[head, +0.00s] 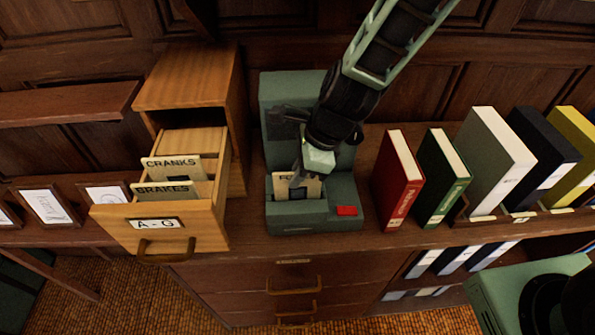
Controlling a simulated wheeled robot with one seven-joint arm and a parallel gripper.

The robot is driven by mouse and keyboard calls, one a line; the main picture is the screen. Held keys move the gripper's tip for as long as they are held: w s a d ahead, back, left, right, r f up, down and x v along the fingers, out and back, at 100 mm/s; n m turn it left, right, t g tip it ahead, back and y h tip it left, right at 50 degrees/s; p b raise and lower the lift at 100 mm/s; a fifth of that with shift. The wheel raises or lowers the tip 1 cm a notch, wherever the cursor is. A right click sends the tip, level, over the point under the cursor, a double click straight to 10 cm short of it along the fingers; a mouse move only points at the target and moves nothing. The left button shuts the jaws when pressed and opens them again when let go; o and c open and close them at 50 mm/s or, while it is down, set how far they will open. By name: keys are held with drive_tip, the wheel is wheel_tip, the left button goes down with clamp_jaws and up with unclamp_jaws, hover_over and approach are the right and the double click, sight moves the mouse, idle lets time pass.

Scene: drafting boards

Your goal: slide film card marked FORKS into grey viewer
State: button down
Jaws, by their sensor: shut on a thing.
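The grey-green viewer (341,187) stands on the wooden cabinet, with a red button at its front right. My gripper (303,173) reaches down over it from the upper right and is shut on a cream film card (308,188). The card stands upright at the viewer's front part, with its lower edge hidden behind the front wall. Its label is mostly covered by the gripper; only what looks like a first letter F shows. I cannot tell how deep the card sits.
An open wooden drawer marked A-G (212,225) at left holds cards marked CRANKS (170,163) and BRAKES (163,189). A red book (399,178), a green book (443,178) and several binders stand right of the viewer. A wooden wall is close behind.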

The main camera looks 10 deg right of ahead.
drive_tip(key=shift+f+b, duration=0.55)
drive_tip(key=shift+f, duration=0.2)
idle(0.3)
drive_tip(key=c, duration=1.5)
unclamp_jaws()
drive_tip(key=v, duration=1.7)
drive_tip(key=shift+d+r+b, duration=0.15)
drive_tip(key=shift+b, duration=0.15)
drive_tip(key=s+d+f+n+h+b, duration=0.1)
drive_tip(key=s+f+n+h+b, duration=0.1)
drive_tip(key=s+n, duration=0.6)
drive_tip(key=s+d+f+n+h+b, duration=0.1)
drive_tip(key=s+f+n, duration=0.4)
drive_tip(key=n, duration=1.3)
drive_tip(key=s+d+b, duration=0.1)
drive_tip(key=s+b, duration=0.1)
drive_tip(key=s, duration=0.2)
drive_tip(key=shift+s+d+f+h, duration=0.15)
drive_tip(key=shift+s+f+h, duration=0.15)
drive_tip(key=shift+h, duration=0.1)
